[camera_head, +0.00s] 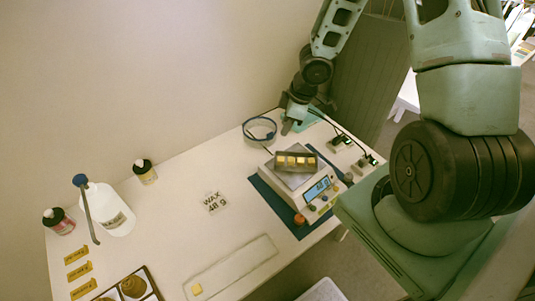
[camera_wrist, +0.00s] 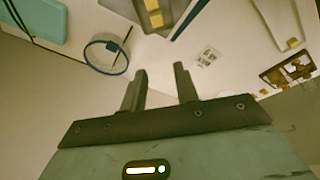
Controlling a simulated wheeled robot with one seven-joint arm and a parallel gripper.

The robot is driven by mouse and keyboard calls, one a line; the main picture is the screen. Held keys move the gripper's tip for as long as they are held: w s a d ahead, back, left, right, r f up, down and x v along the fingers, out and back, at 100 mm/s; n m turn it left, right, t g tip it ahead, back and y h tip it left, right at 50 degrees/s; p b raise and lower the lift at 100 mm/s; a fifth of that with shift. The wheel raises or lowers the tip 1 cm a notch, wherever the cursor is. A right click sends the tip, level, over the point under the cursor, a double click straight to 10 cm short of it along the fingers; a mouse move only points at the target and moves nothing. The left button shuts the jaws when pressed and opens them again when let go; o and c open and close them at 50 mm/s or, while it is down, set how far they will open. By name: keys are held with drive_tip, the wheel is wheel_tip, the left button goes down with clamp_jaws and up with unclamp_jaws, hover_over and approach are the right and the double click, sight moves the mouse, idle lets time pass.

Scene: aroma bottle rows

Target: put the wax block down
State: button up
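Several yellow wax blocks (camera_head: 296,161) sit in a dark holder on the plate of the scale (camera_head: 291,180). The holder's wax also shows at the top edge of the wrist view (camera_wrist: 154,16). A single small yellow block (camera_head: 196,289) lies on the near end of a long pale tray (camera_head: 232,270); it shows at the right of the wrist view (camera_wrist: 293,43). My gripper (camera_head: 288,127) is at the far end of the table, behind the scale and apart from it. In the wrist view its fingers (camera_wrist: 160,80) are spread with nothing between them.
The scale, with a lit display (camera_head: 317,188), stands on a blue mat (camera_head: 268,197). A blue-banded ring (camera_head: 259,130) lies near my gripper. A white jug (camera_head: 108,209) and small bottles stand left. The table's middle is mostly clear.

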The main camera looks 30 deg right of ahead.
drive_tip(key=s+a+r+m+h, duration=0.1)
drive_tip(key=s+a+r, duration=0.3)
drive_tip(key=a+r, duration=0.35)
drive_tip(key=s+a+r+h, duration=0.1)
drive_tip(key=s+a+r, duration=0.3)
drive_tip(key=a+r, duration=0.3)
drive_tip(key=s+a+r+g, duration=0.1)
drive_tip(key=s+a+r, duration=0.1)
drive_tip(key=s+a, duration=0.3)
drive_tip(key=s+a+r+m+g, duration=0.1)
drive_tip(key=s+a+r, duration=0.2)
drive_tip(key=s, duration=0.7)
drive_tip(key=shift+a+g+y, duration=0.3)
drive_tip(key=shift+a+y, duration=0.1)
drive_tip(key=shift+a, duration=0.7)
wheel_tip(320, 180, down, 8)
drive_tip(key=b, duration=0.8)
drive_tip(key=shift+w, duration=0.1)
